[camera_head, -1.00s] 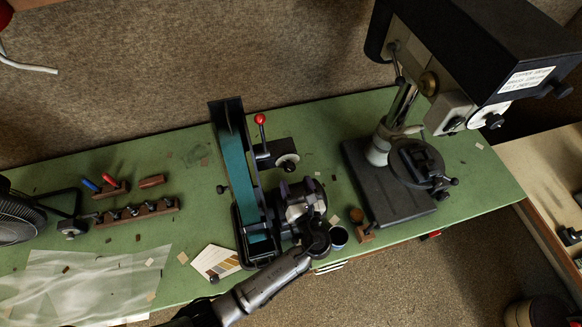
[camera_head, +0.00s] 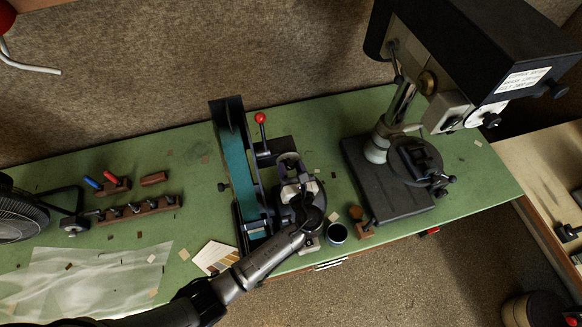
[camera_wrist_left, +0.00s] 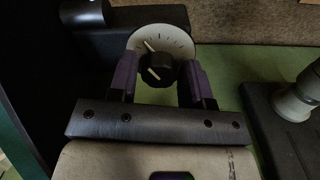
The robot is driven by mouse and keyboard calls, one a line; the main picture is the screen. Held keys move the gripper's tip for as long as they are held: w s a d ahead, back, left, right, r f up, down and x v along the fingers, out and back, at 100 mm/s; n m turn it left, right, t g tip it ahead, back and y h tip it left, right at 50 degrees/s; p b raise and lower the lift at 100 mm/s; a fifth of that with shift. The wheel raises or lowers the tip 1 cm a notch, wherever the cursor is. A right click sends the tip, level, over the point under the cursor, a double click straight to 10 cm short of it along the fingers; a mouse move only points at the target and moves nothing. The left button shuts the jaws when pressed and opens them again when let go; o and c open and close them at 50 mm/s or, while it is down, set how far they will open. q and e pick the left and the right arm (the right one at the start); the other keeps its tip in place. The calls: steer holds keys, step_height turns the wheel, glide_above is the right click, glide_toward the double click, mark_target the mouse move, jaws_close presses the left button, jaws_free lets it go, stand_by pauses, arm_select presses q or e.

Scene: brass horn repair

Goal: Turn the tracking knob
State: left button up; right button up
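The tracking knob (camera_wrist_left: 158,70) is black with a pale pointer line, on a round white dial (camera_wrist_left: 176,38) with tick marks. In the left wrist view it sits between the two purple fingers of my left gripper, with a gap on each side. My left gripper (camera_head: 290,166) is open and reaches over the side of the belt sander (camera_head: 238,165), which has a teal belt. In the head view the gripper mostly hides the knob and dial. Whether the fingertips are level with the knob is hard to tell. My right gripper is not in view.
A red-topped lever (camera_head: 261,118) stands close beside the gripper. A drill press (camera_head: 392,180) stands to the right. A dark cup (camera_head: 337,233) and a small brush (camera_head: 357,214) are near the front edge. A tool rack (camera_head: 140,210) and fan (camera_head: 18,218) are at left.

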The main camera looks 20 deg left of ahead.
arm_select(q)
steer(key=c, duration=0.6)
steer(key=n+b, duration=0.1)
steer(key=n, duration=0.1)
steer(key=shift+f+n, duration=0.1)
steer(key=shift+n, duration=0.3)
steer(key=shift+n+b, duration=0.75)
steer(key=shift+n, duration=0.75)
steer(key=o, duration=0.9)
steer(key=shift+o, duration=0.2)
